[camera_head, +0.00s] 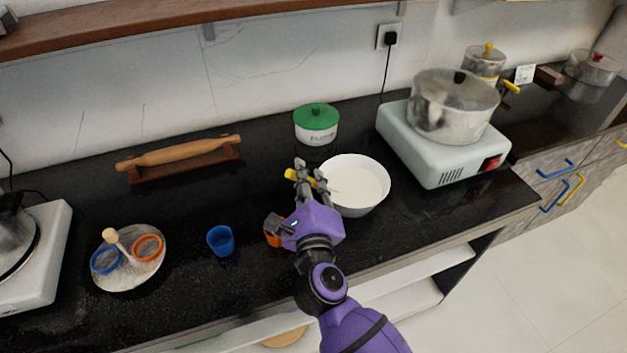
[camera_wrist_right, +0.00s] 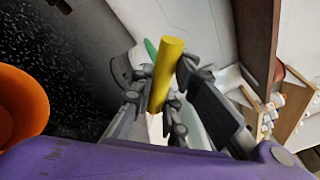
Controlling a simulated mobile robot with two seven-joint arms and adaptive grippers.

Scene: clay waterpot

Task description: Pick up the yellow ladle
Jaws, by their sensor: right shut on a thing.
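The yellow ladle's handle (camera_head: 293,175) shows at the left rim of a white bowl (camera_head: 376,204) in the head view. My right gripper (camera_head: 308,176) is shut on this yellow handle, which stands between its fingers in the right wrist view (camera_wrist_right: 166,74). The ladle's lower end is not clearly visible; a thin part reaches toward the white contents of the bowl. My purple right wrist covers the counter in front of the bowl. My left gripper is in neither view.
An orange cup (camera_head: 272,232) is partly hidden beside my right wrist, with a blue cup (camera_head: 221,241) to its left. A green-lidded pot (camera_head: 316,124) stands behind the bowl. A stove (camera_head: 432,160) with a steel pot (camera_head: 453,108) stands at right.

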